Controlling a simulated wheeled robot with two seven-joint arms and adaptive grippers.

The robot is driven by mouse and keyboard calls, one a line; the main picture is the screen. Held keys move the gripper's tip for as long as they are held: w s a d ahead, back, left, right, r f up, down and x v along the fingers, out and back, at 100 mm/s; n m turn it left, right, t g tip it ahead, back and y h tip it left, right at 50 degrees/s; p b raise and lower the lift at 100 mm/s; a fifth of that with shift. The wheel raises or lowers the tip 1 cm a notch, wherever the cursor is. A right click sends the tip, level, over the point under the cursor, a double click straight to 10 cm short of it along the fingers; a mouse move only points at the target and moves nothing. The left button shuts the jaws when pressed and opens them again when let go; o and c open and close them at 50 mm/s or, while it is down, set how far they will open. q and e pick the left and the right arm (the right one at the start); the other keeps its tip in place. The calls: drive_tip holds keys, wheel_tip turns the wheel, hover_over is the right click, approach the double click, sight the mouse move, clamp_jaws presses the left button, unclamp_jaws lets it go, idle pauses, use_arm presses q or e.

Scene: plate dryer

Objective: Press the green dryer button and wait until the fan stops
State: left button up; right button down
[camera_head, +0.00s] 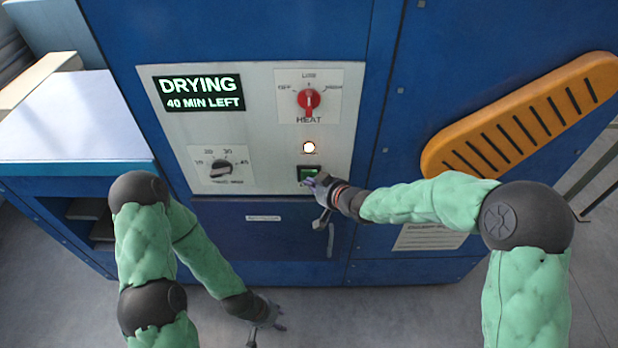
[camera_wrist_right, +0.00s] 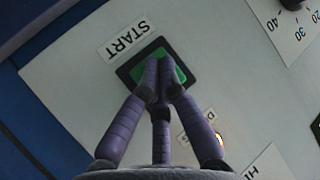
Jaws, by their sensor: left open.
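The green dryer button (camera_head: 308,172) sits in a dark frame low on the pale control panel (camera_head: 258,180). In the right wrist view the green button (camera_wrist_right: 178,72) lies beside the START label (camera_wrist_right: 125,36). My right gripper (camera_head: 313,184) has its fingertips together over the button's face and partly hides it; they seem to touch it. The same fingertips show in the right wrist view (camera_wrist_right: 158,78). The display (camera_head: 199,92) reads "DRYING 40 MIN LEFT". The lamp (camera_head: 309,147) above the button glows. My left gripper (camera_head: 265,333) hangs open and empty, low over the floor.
A red heat knob (camera_head: 308,99) and a black timer knob (camera_head: 221,169) are on the panel. An orange slotted part (camera_head: 520,115) juts from the blue machine at right. A pale-topped table (camera_head: 75,125) stands at left. Grey floor is clear in front.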

idle(0.4)
drive_tip(key=shift+s, duration=0.85)
drive_tip(key=s+b, duration=0.1)
drive_tip(key=s, duration=0.4)
drive_tip(key=shift+b, duration=0.35)
idle(0.5)
